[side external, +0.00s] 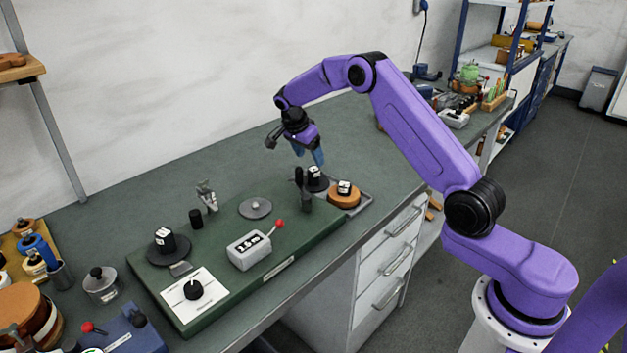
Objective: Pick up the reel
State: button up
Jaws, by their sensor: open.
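A copper-brown reel (345,201) with a dark, white-labelled hub lies on a grey tray (366,203) at the right end of the green board. A second piece (314,180), dark with a similar white-labelled hub, stands to its left; its base is partly hidden behind dark posts. I cannot tell which of the two the task means. My gripper (309,154) points down with its blue fingers apart and empty. It hangs above the dark piece, up and to the left of the copper-brown reel, touching neither.
Dark posts (306,194) stand beside the tray.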

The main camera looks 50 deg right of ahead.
aim_at(313, 169)
jog(key=shift+w+x, duration=0.1)
jog(key=shift+x, duration=1.75)
jog(key=shift+w+x, duration=0.15)
jog(key=shift+x, duration=1.7)
jog(key=c, duration=1.2)
